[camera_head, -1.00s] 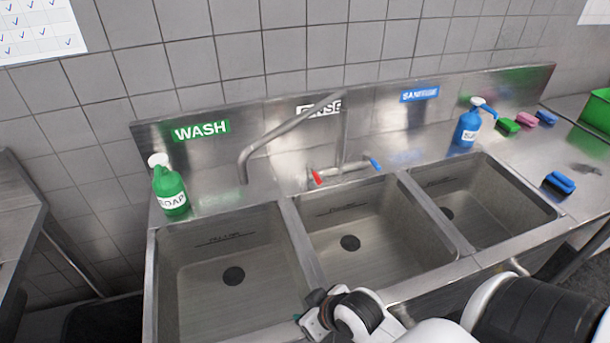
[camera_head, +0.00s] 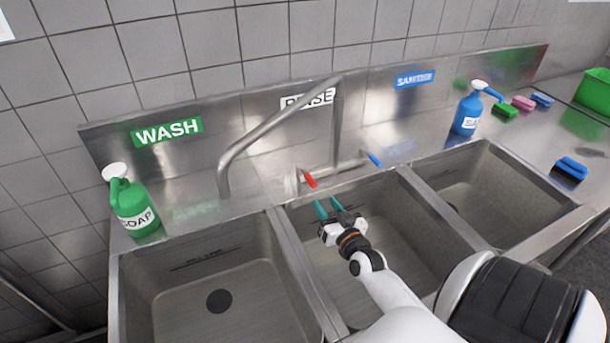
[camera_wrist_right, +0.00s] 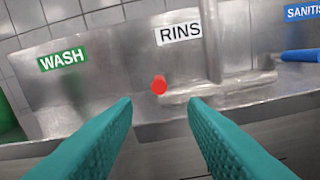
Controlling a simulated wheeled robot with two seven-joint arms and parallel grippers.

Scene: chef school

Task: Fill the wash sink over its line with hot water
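The wash sink (camera_head: 180,299) is the left basin, under the green WASH sign; it looks empty, with a dark drain and a fill line mark on its back wall. The faucet spout (camera_head: 262,131) bends left, its end above the back edge of the wash sink. The red tap handle (camera_head: 310,179) sits left on the faucet body, the blue handle (camera_head: 374,160) right. My right gripper (camera_head: 330,207) is open and empty, just in front of and below the red handle. In the right wrist view the red handle (camera_wrist_right: 159,85) shows between the teal fingers, beyond their tips. My left gripper is not in view.
A green soap bottle (camera_head: 134,206) stands at the wash sink's back left corner. The rinse basin (camera_head: 400,240) lies under my right arm. A blue sanitiser bottle (camera_head: 467,112), several sponges and a blue brush (camera_head: 570,168) are at the right. The steel backsplash stands close behind the faucet.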

